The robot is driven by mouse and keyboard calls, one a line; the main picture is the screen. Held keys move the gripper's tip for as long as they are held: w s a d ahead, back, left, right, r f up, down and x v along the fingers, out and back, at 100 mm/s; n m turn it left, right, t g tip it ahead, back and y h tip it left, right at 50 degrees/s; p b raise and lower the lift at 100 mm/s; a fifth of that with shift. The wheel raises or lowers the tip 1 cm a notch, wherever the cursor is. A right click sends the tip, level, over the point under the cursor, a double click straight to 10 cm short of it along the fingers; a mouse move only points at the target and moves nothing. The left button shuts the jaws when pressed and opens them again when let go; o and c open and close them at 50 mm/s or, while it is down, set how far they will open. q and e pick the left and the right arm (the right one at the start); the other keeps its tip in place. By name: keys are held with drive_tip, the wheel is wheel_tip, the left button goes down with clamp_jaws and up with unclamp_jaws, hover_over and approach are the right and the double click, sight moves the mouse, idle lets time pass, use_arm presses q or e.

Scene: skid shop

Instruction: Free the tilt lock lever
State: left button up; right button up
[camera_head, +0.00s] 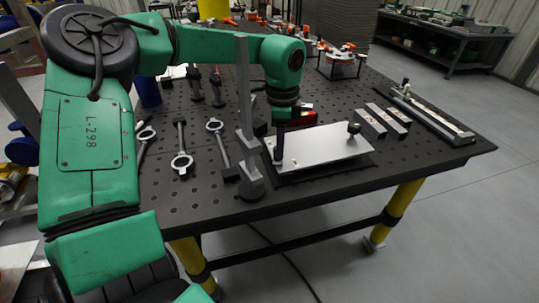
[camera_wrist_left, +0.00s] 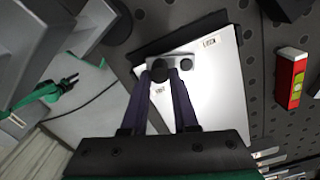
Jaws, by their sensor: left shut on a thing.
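A silver-white plate (camera_head: 322,147) sits on a dark base on the perforated black table; it also shows in the wrist view (camera_wrist_left: 215,105). My left gripper (camera_head: 279,145) reaches down at the plate's left end. In the wrist view, its two dark fingers (camera_wrist_left: 164,75) close around a small black knob (camera_wrist_left: 158,69) at the plate's end, which I take for the tilt lock lever. The fingers hide part of it, so its angle is unclear. Another black knob (camera_head: 354,128) stands at the plate's right end. My right gripper is not in view.
A grey upright post (camera_head: 244,105) stands close left of the plate. A red level (camera_wrist_left: 290,78) lies beside the plate. Grey blocks (camera_head: 388,118) and a long rail (camera_head: 432,117) lie to the right. Ring-ended tools (camera_head: 182,160) lie at the left.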

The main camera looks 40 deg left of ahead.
use_arm(q)
drive_tip(key=shift+w, duration=0.1)
drive_tip(key=shift+w+d+r, duration=0.1)
drive_tip(key=shift+w+d, duration=0.15)
drive_tip(key=shift+d, duration=0.1)
drive_tip(key=shift+w, duration=0.1)
drive_tip(key=shift+w+d, duration=0.1)
drive_tip(key=shift+w, duration=0.05)
drive_tip(key=o, duration=0.9)
drive_tip(key=shift+w, duration=0.1)
drive_tip(key=shift+o, duration=1.1)
